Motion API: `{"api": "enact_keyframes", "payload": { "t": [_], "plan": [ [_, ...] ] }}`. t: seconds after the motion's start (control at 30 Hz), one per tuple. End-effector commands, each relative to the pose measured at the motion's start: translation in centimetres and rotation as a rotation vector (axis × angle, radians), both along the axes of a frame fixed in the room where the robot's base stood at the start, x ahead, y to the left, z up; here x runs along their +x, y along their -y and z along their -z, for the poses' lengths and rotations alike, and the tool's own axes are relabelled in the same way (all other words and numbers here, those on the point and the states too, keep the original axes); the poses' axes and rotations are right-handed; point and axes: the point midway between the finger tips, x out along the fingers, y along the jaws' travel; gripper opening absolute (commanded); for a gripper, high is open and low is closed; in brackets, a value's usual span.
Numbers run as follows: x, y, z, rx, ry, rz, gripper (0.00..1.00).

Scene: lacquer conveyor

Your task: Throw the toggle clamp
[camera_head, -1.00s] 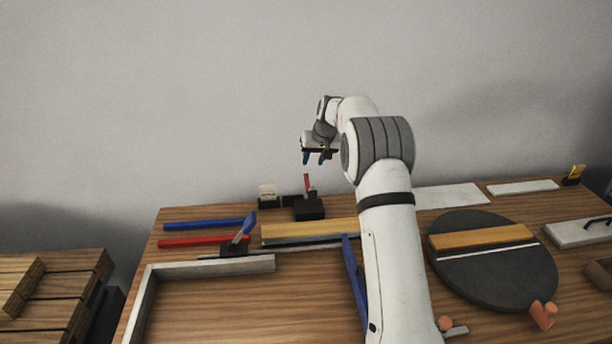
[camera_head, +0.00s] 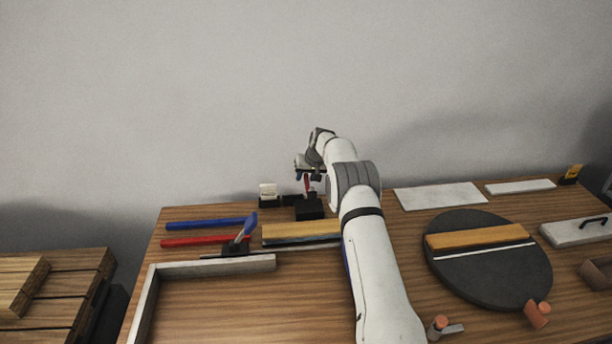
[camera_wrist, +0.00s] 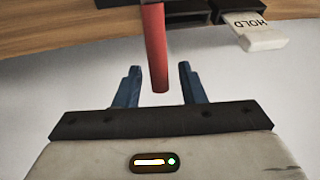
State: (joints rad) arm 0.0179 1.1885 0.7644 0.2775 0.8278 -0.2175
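A red lever (camera_head: 307,184) stands nearly upright on a black block (camera_head: 309,209) at the back of the bench; I take it for the toggle clamp. My gripper (camera_head: 304,176) is over the block, at the upper part of the lever. In the wrist view my gripper (camera_wrist: 159,68) has its two blue fingers open, with the red lever (camera_wrist: 156,50) between them. Gaps show on both sides, so neither finger appears to touch it. A second lever with a blue handle (camera_head: 247,225) leans on a dark base to the front left.
A small holder with a white tag (camera_head: 268,190) stands left of the block; the tag reads HOLD in the wrist view (camera_wrist: 262,30). Blue (camera_head: 205,224) and red (camera_head: 200,240) bars lie on the left. A dark round plate (camera_head: 495,285) is on the right. The wall is close behind.

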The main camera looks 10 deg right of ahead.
Motion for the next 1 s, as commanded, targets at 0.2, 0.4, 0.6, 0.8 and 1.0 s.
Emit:
{"api": "enact_keyframes", "payload": {
  "t": [0.2, 0.4, 0.6, 0.8, 1.0],
  "plan": [
    [0.23, -0.12, 0.56, 0.0, 0.001, 0.0, 0.37],
    [0.22, -0.11, 0.58, 0.0, 0.001, 0.0, 0.35],
    [0.22, -0.11, 0.56, 0.0, 0.001, 0.0, 0.19],
    [0.22, -0.1, 0.56, 0.0, 0.0, 0.0, 0.02],
    [0.21, -0.09, 0.55, 0.0, 0.0, 0.0, 0.0]
  ]
}}
